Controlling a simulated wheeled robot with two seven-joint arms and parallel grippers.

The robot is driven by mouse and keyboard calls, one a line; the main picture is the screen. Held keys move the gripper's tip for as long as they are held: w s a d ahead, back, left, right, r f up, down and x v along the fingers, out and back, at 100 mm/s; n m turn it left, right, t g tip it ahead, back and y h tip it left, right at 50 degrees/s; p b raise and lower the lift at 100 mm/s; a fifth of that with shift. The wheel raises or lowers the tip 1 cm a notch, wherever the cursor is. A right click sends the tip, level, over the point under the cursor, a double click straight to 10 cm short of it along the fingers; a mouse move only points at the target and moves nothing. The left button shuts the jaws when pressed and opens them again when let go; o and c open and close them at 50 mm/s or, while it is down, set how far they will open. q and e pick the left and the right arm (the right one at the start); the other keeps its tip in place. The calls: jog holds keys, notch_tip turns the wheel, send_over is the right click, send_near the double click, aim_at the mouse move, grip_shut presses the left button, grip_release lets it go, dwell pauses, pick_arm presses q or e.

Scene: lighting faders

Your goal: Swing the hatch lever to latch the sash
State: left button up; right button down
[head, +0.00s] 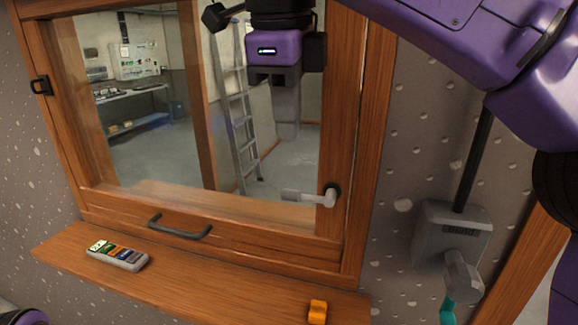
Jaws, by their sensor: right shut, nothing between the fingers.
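The hatch is a wood-framed glass sash (195,215) in a wooden frame in the wall. The hatch lever (305,197) is a pale grey handle at the sash's lower right. My left gripper does not show; only a purple piece of mine is at the bottom left corner.
A dark pull handle (180,229) is on the sash's bottom rail. A remote with coloured buttons (118,256) and an orange block (317,311) sit on the wooden sill (215,283). A grey wall box (450,232) is at the right. A ladder (238,120) stands behind the glass.

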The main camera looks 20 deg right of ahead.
jog(key=b, duration=0.3)
send_over(289, 191)
jog(key=f, duration=0.7)
jog(key=shift+a+f, duration=0.2)
jog(key=shift+a, duration=0.2)
jog(key=shift+s+d+f, duration=0.15)
jog(key=shift+f, duration=0.4)
jog(key=shift+s+d+f, duration=0.1)
jog(key=shift+f, duration=0.4)
jog(key=shift+s+f, duration=0.25)
jog(key=shift+f, duration=0.1)
jog(key=shift+w+f, duration=0.2)
jog(key=shift+w, duration=0.2)
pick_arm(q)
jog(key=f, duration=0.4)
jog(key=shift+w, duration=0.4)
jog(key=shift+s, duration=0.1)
pick_arm(e)
jog(key=shift+s, duration=0.1)
